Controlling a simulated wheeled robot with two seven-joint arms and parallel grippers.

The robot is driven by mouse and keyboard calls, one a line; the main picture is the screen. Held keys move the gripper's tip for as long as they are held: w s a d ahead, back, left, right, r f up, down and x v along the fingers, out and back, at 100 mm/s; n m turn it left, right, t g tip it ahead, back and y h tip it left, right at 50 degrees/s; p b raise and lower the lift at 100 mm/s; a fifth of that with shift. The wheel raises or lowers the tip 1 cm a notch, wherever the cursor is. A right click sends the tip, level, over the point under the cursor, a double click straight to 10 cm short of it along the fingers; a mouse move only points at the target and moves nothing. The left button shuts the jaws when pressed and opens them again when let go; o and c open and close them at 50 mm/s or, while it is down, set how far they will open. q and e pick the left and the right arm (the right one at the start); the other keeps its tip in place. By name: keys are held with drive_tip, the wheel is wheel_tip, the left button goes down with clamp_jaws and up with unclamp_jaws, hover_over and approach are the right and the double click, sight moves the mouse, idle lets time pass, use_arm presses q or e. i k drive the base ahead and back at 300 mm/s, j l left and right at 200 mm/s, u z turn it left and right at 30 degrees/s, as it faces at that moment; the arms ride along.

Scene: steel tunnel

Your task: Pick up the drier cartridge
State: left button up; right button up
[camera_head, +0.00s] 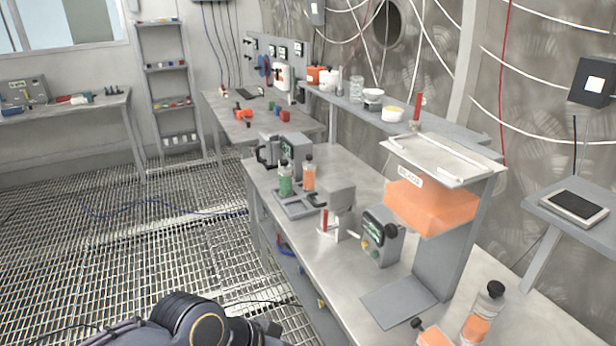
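No label marks a drier cartridge, so I cannot tell for sure which thing it is. A clear cylinder with orange filling and a dark cap (481,315) stands at the front right of the steel bench (350,290). Two smaller capped bottles, one with green filling (285,179) and one with orange filling (308,174), stand upright in a grey holder (299,204) farther back on the bench. A dark link of my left arm shows at the bottom edge, left of the bench. Its gripper fingers are not visible. My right gripper is out of view.
A grey stand with an orange box (432,207) under its top plate rises on the bench. A small grey device with a dial (381,238) is beside it. A shelf (395,118) holds jars behind. The grated floor (130,240) at left is mostly clear.

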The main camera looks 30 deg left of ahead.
sight(309, 167)
drive_tip(key=i+j, duration=0.15)
drive_tip(key=j, duration=0.25)
drive_tip(key=i+j, duration=0.1)
drive_tip(key=j, duration=0.3)
drive_tip(key=i+j, duration=0.15)
drive_tip(key=j, duration=0.25)
drive_tip(key=i+j, duration=0.15)
drive_tip(key=j, duration=0.3)
drive_tip(key=i+j, duration=0.1)
drive_tip(key=j, duration=0.3)
drive_tip(key=i+j, duration=0.15)
drive_tip(key=j, duration=0.25)
drive_tip(key=i+j, duration=0.25)
drive_tip(key=j, duration=0.15)
drive_tip(key=i+j, duration=0.2)
drive_tip(key=j, duration=0.25)
drive_tip(key=i+j, duration=0.25)
drive_tip(key=j, duration=0.15)
drive_tip(key=i+j, duration=0.25)
drive_tip(key=j, duration=0.15)
drive_tip(key=i+j, duration=0.2)
drive_tip(key=j, duration=0.2)
